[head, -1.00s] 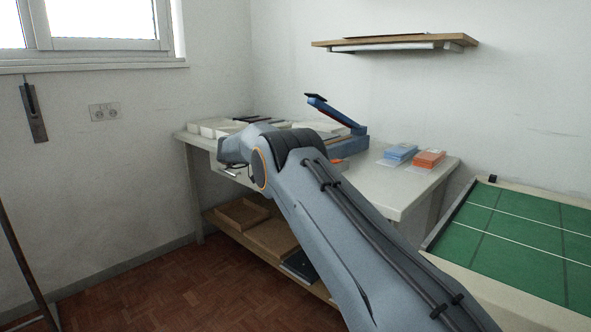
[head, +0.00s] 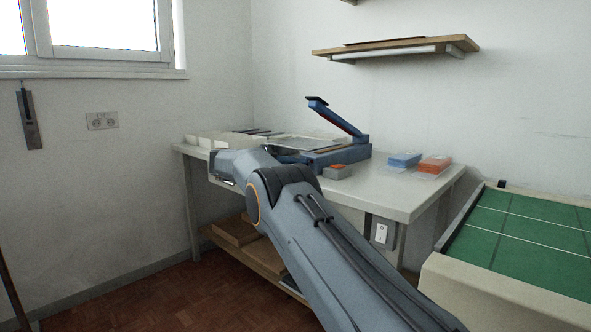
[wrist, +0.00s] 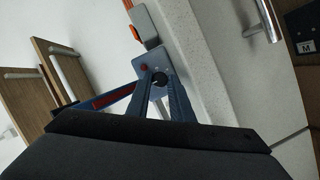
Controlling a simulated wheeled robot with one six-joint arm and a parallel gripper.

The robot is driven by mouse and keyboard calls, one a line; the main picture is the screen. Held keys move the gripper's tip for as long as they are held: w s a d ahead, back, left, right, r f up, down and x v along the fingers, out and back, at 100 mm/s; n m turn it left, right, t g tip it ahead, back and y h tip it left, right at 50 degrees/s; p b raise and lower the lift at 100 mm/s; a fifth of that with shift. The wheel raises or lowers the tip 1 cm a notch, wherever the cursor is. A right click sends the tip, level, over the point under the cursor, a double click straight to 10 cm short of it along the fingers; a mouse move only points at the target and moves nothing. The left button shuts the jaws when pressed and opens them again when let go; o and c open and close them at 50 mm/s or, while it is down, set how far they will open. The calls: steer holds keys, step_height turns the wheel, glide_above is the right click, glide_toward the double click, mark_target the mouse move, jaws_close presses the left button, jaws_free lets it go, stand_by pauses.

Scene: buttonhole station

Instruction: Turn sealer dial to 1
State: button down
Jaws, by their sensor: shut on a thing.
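The blue heat sealer (head: 335,157) stands on the bench with its long arm raised. In the wrist view its small front panel carries a round black dial (wrist: 160,79) and a red spot (wrist: 144,68). My gripper (wrist: 161,84) reaches the panel, and its two blue-grey fingers are shut on the dial, one on each side. The dial's number marks are too small to read. In the head view my own arm hides the dial and most of the gripper.
Blue packs (head: 404,159) and orange packs (head: 434,164) lie to the right on the bench (head: 400,200). Pale trays (head: 215,140) stand at the left. A green cutting mat (head: 530,240) covers a table at right.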

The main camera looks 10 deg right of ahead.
stand_by(0.3)
steer(key=c, duration=1.8)
jaws_free()
steer(key=shift+c, duration=0.2)
steer(key=shift+a, duration=0.1)
steer(key=v, duration=0.7)
steer(key=shift+a, duration=0.25)
steer(key=shift+r, duration=0.1)
